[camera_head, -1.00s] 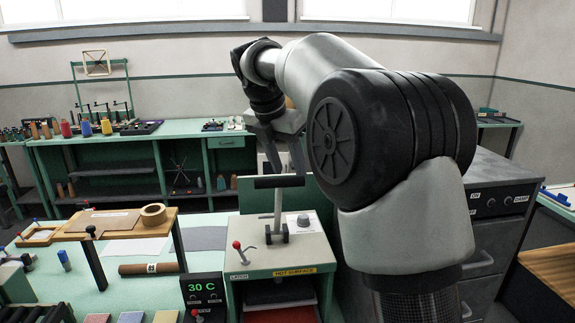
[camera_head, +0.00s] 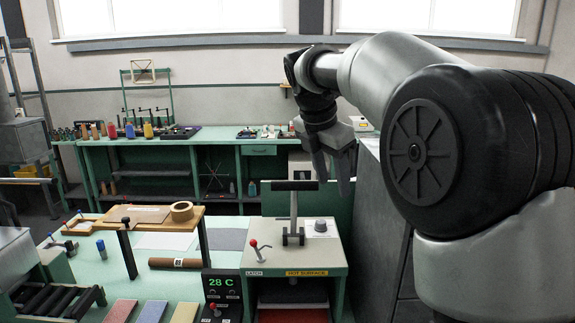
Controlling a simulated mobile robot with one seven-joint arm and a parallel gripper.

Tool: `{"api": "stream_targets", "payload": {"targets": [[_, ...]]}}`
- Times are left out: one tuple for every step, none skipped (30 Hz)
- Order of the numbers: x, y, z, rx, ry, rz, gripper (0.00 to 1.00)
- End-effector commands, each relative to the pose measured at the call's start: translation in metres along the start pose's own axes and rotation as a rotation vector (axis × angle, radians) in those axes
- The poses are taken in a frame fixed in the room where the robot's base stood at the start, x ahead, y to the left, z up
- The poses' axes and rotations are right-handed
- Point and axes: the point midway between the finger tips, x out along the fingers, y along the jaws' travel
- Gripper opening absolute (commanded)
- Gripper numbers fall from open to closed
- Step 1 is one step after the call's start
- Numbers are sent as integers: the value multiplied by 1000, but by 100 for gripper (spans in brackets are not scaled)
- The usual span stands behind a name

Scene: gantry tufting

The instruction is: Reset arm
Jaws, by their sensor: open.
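My gripper (camera_head: 331,180) hangs at the end of my arm, right of the picture's middle. Its fingers point down, stand apart and hold nothing. It appears above and to the right of the press-like machine (camera_head: 262,272), whose upright lever has a black crossbar (camera_head: 294,185). The fingertips look close to the crossbar's right end in the picture, with no clear contact; the depth gap is hard to tell. The rest of my arm fills the right side.
A red-knobbed latch lever (camera_head: 255,246) and a grey knob (camera_head: 320,225) stand on the machine. To the left, a green worktop (camera_head: 105,270) carries a wooden stand with a tape roll (camera_head: 181,211). A display (camera_head: 222,283) reads 28 C. Grey cabinets stand behind my arm.

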Motion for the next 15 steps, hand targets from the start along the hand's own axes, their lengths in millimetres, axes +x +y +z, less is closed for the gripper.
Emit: {"api": "stream_targets", "payload": {"targets": [[-7, -12, -3, 75, 4, 9, 46], [-9, -18, -5, 125, 8, 15, 46], [-13, -28, -8, 191, 12, 22, 46], [-16, -34, -10, 243, 16, 28, 46], [-18, -42, -12, 297, 20, 35, 46], [-22, -52, -15, 374, 27, 42, 46], [-25, -61, -18, 436, 32, 49, 46], [-27, -71, -22, 506, 40, 56, 46], [-31, -86, -27, 612, 51, 66, 46], [-33, -98, -33, 699, 62, 73, 46], [-34, -111, -39, 797, 75, 82, 46], [-36, -130, -48, 932, 95, 91, 46], [-36, -144, -56, 1038, 112, 97, 46], [-35, -158, -64, 1147, 131, 102, 46], [-32, -177, -75, 1291, 157, 107, 46]]}}
